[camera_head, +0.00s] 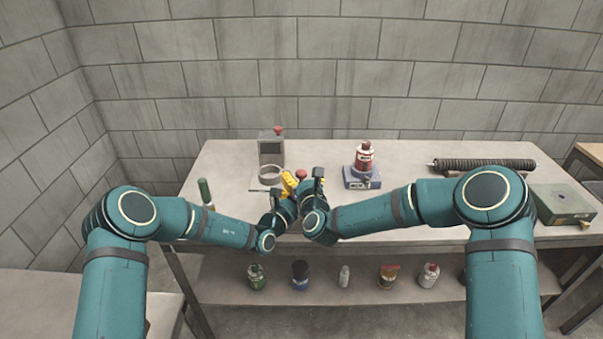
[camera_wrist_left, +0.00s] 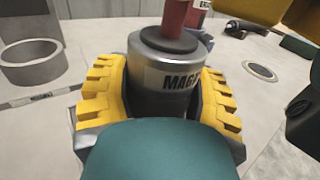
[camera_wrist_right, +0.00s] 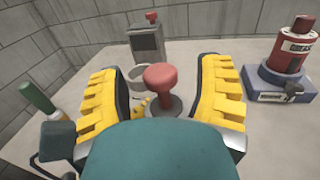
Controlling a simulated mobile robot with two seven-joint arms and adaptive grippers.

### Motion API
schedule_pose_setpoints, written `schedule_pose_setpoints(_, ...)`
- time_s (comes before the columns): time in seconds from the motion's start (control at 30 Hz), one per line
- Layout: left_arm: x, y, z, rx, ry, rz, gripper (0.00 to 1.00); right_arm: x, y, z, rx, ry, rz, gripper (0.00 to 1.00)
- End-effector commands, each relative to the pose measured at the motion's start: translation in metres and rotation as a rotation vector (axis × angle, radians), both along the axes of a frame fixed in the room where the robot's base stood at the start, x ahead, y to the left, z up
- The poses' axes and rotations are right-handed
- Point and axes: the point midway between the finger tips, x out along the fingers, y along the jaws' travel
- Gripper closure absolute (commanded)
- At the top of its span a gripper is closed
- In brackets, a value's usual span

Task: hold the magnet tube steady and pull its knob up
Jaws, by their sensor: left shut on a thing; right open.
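The magnet tube (camera_wrist_left: 160,82) is a grey metal cylinder with a partly hidden "MAG" label. My left gripper (camera_wrist_left: 158,95) is shut on its body, one yellow finger on each side, and the tube looks upright. Its red knob (camera_wrist_right: 167,77) stands on top, on a dark round base. My right gripper (camera_wrist_right: 163,88) is open; the knob shows in the gap between its fingers, with space on both sides. In the head view the knob (camera_head: 301,174) is a small red spot between the two grippers, which hide most of the tube.
A grey device with a red top (camera_head: 271,152) and a pale ring (camera_head: 270,171) stand behind left. A red bottle (camera_head: 364,158) on a blue base is at the right. A green-capped tube (camera_head: 205,191) stands left. A dark ribbed rod (camera_head: 485,164) lies far right.

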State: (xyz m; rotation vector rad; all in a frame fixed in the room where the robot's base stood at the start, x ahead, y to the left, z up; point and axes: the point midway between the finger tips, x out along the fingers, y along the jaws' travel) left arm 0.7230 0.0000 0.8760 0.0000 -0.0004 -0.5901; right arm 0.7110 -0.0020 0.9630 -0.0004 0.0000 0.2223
Motion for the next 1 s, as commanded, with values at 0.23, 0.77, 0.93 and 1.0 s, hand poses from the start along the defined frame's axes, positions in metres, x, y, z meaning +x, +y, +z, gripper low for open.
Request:
schedule_pose_setpoints(0.23,0.0,0.0,0.0,0.0,0.0,0.0,0.86,0.013,0.003,0.0,0.001,0.001,0.0,0.34)
schedule_pose_setpoints(0.77,0.0,0.0,0.0,0.0,0.0,0.0,0.86,0.013,0.003,0.0,0.0,0.0,0.0,1.0)
schedule_pose_setpoints(0.93,0.0,0.0,0.0,0.0,0.0,0.0,0.86,0.013,0.003,0.003,0.0,-0.001,-0.001,1.0)
schedule_pose_setpoints(1.0,0.0,0.0,0.0,0.0,0.0,0.001,0.86,0.013,0.002,0.011,0.001,-0.003,-0.002,1.0)
